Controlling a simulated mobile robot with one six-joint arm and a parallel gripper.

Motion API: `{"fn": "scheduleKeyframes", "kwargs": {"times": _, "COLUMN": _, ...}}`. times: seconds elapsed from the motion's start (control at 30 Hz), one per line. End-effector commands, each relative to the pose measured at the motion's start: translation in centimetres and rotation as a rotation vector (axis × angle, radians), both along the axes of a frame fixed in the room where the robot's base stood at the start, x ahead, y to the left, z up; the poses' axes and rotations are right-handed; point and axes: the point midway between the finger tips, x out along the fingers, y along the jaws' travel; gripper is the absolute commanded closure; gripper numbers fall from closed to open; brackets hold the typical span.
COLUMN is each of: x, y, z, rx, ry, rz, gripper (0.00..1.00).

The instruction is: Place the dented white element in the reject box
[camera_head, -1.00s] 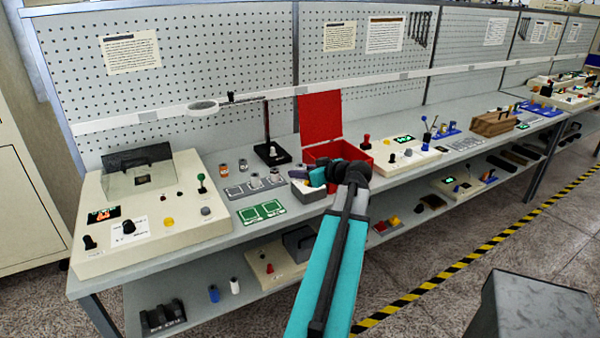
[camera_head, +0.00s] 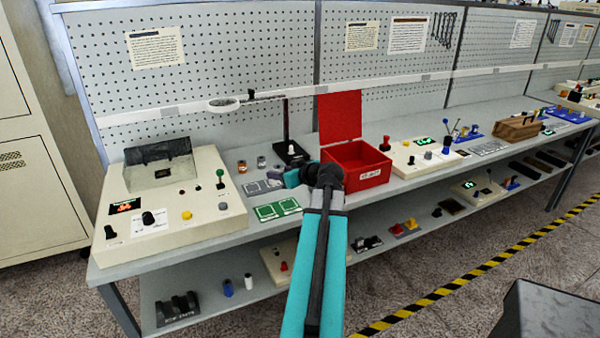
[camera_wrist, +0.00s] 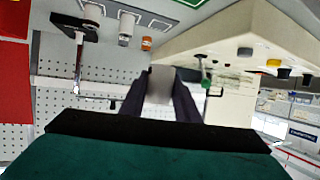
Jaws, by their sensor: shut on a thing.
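My gripper (camera_wrist: 160,92) is shut on a pale grey-white element (camera_wrist: 161,78), held between its dark fingers in the wrist view. I cannot make out a dent on it. A red part, likely this box, shows at the left edge of the wrist view (camera_wrist: 15,90).
A cream machine (camera_head: 170,210) fills the bench's left end. Green-marked cards (camera_head: 277,209) and a grey tray (camera_head: 255,188) lie left of my wrist. A magnifier stand (camera_head: 287,125) rises behind. A cream control box (camera_head: 420,160) stands right of the red box.

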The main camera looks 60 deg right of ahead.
Motion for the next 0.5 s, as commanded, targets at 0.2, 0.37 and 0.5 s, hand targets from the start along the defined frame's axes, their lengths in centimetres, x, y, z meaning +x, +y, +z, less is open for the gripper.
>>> {"fn": "scheduleKeyframes", "kwargs": {"times": 0.2, "x": 5.5, "y": 3.9, "z": -0.2, "rx": 0.0, "ry": 0.0, "rz": 0.027, "gripper": 0.94}}
{"fn": "scheduleKeyframes", "kwargs": {"times": 0.37, "x": 9.1, "y": 6.8, "z": -0.3, "rx": 0.0, "ry": 0.0, "rz": 0.043, "gripper": 0.94}}
{"fn": "scheduleKeyframes", "kwargs": {"times": 0.5, "x": 12.0, "y": 9.3, "z": -0.2, "rx": 0.0, "ry": -0.001, "rz": 0.055, "gripper": 0.94}}
